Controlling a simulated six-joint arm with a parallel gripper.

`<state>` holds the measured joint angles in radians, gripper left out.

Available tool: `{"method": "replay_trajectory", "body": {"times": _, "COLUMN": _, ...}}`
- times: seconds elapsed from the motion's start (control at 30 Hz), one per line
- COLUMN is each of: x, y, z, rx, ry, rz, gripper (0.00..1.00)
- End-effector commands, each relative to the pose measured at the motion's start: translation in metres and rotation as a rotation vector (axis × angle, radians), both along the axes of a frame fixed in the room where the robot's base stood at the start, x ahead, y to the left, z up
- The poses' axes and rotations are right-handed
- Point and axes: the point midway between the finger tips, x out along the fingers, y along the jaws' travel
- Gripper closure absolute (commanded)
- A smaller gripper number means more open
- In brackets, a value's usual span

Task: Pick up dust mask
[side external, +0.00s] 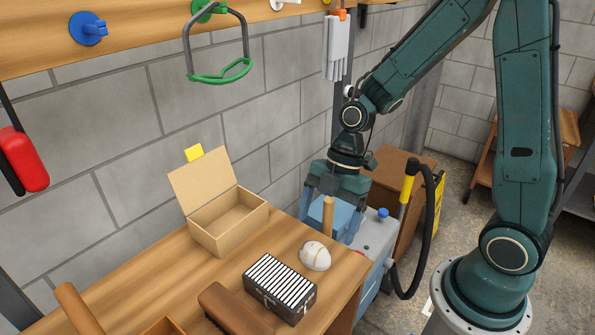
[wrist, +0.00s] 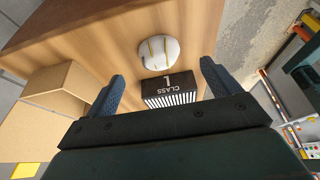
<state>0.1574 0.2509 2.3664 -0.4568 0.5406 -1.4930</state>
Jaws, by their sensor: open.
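The dust mask (side external: 315,256) is a white dome with yellow straps, lying on the wooden table near its right edge. It also shows in the wrist view (wrist: 158,53), ahead of my fingers and roughly centred between them. My gripper (side external: 331,222) points down behind the mask in the side view, apart from it. In the wrist view my gripper (wrist: 162,70) is open, with blue fingers spread wide and nothing held between them.
An open cardboard box (side external: 222,236) stands toward the wall. An upright wooden cylinder (side external: 328,214) shows by my gripper.

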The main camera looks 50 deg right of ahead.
Motion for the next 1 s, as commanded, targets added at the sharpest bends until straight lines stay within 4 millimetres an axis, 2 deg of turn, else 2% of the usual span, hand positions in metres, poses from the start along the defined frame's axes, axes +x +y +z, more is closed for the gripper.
{"method": "replay_trajectory", "body": {"times": 0.1, "x": -0.001, "y": 0.003, "z": -0.008, "rx": 0.0, "ry": 0.001, "rz": 0.002, "gripper": 0.11}}
{"method": "replay_trajectory", "body": {"times": 0.57, "x": 0.0, "y": 0.007, "z": -0.017, "rx": 0.0, "ry": 0.002, "rz": 0.001, "gripper": 0.11}}
{"method": "replay_trajectory", "body": {"times": 1.0, "x": 0.001, "y": 0.022, "z": -0.054, "rx": 0.0, "ry": 0.001, "rz": 0.002, "gripper": 0.11}}
